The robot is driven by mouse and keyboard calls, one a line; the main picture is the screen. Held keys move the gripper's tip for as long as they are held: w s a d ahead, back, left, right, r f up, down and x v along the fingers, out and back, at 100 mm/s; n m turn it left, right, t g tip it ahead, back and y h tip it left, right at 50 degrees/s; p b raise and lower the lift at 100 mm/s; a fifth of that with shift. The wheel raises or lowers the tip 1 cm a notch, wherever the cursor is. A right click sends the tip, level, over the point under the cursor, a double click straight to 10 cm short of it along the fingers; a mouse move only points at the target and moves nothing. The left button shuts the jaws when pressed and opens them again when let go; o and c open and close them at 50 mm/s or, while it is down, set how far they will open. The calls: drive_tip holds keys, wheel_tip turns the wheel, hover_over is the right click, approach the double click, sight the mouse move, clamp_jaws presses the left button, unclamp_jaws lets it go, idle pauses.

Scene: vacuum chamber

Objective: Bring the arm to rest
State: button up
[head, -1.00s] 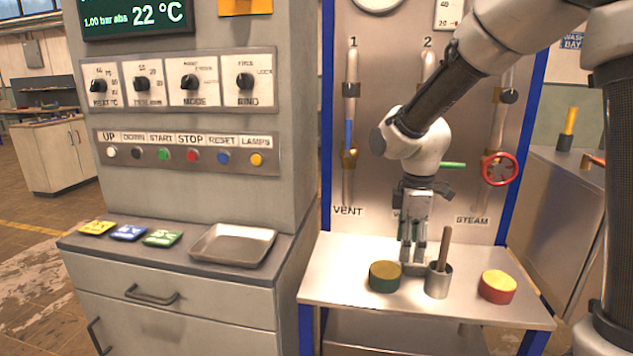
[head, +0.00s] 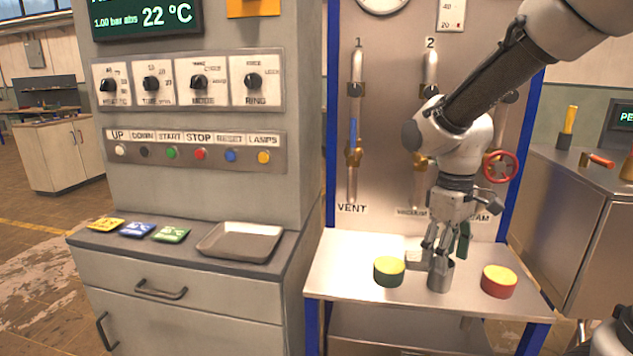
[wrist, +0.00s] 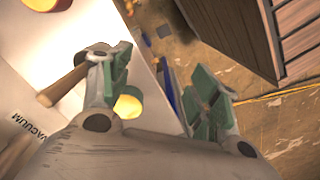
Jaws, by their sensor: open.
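My gripper (head: 437,252) hangs from my arm in front of the valve panel, pointing down over the small steel table (head: 340,262). In the head view its fingers overlap the top of a metal cup (head: 440,280); I cannot tell whether they touch.
A green tin with yellow top (head: 389,272) stands left of the cup, a red one (head: 498,282) right. Behind are valve pipes and a red handwheel (head: 501,167). Left is a cabinet with a tray (head: 240,243) and coloured cards (head: 137,230). A steel bench (head: 560,215) stands right.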

drive_tip(key=s+d+r+m+t, duration=0.5)
drive_tip(key=s+d+r+m, duration=0.2)
drive_tip(key=s+d+r, duration=0.2)
drive_tip(key=shift+s+d+r, duration=0.35)
drive_tip(key=shift+s+d, duration=0.6)
drive_tip(key=shift+s, duration=0.95)
